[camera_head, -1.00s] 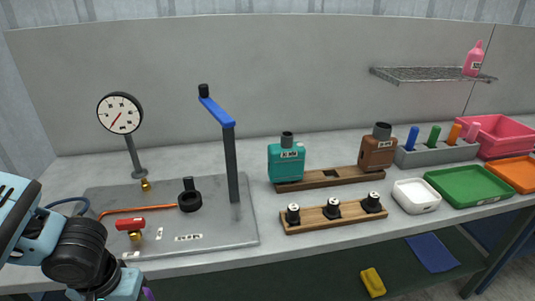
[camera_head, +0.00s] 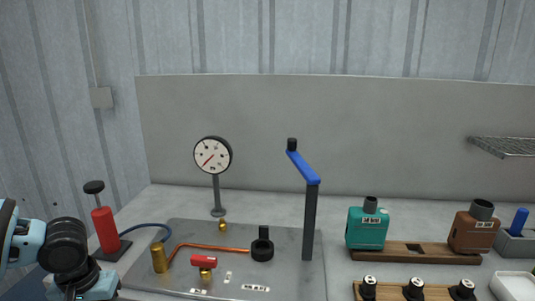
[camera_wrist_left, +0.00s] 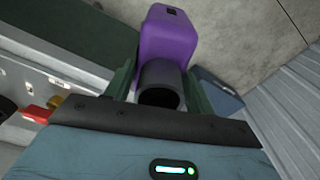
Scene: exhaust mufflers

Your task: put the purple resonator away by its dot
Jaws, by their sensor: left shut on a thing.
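In the left wrist view my left gripper (camera_wrist_left: 160,92) is shut on the black neck (camera_wrist_left: 160,76) of the purple resonator (camera_wrist_left: 168,38), whose purple body hangs beyond the fingers over the floor. In the head view my left wrist is at the lower left; its fingers and the purple resonator are out of frame. A wooden rack (camera_head: 394,253) holds the teal resonator (camera_head: 367,228) at left and the brown resonator (camera_head: 473,230) at right, with a bare slot between them. I cannot make out any dot. My right gripper is not in view.
A front rack (camera_head: 391,291) holds several black knobs. A wire shelf (camera_head: 505,146) is at right.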

